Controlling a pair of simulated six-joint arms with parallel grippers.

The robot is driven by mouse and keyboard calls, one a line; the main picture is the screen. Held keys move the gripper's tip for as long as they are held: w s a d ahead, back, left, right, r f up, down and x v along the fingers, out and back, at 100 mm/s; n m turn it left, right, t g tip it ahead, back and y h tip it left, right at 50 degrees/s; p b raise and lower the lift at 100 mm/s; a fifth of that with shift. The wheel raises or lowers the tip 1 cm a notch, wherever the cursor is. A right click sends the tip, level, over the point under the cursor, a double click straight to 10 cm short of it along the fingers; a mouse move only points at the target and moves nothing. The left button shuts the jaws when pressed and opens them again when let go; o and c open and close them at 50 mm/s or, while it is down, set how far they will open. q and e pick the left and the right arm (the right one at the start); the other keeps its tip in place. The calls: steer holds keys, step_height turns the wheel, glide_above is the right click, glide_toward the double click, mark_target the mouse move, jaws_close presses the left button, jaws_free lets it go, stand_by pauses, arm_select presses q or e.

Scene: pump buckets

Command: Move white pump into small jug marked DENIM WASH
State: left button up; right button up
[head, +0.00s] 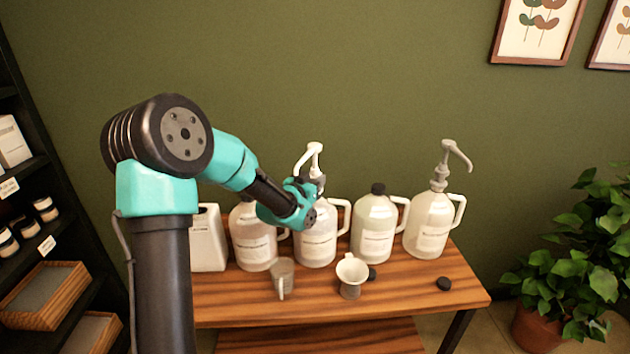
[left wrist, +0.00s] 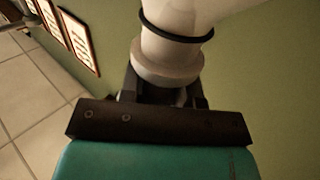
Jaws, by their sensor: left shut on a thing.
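The white pump (head: 314,150) stands upright above the second jug (head: 317,240) from the left; its nozzle points left. My left gripper (head: 314,186) is shut on the pump at its collar. In the left wrist view the white pump (left wrist: 168,62), with a dark ring, fills the space at the jaws. The gripper hides the jug's neck, so I cannot tell how deep the pump sits. A third jug (head: 376,228) has a black cap. The label words are too small to read.
A fourth jug (head: 430,226) at the right holds a grey pump (head: 441,172). A beaker (head: 283,275), a funnel (head: 351,274) and loose black caps (head: 443,284) lie at the front of the wooden table (head: 400,300). A white container (head: 208,240) stands left; a plant (head: 575,250) is at right.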

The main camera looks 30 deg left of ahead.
arm_select(q)
steer(key=shift+n+g+y, duration=0.3)
steer(key=shift+n+y, duration=1)
steer(key=shift+y, duration=0.65)
steer(key=shift+n+g+y, duration=0.3)
steer(key=shift+n+y, duration=1)
steer(key=shift+y, duration=0.65)
steer(key=o, duration=1)
steer(key=v, duration=1.7)
steer(key=shift+s+d, duration=0.15)
steer(key=shift+s, duration=0.05)
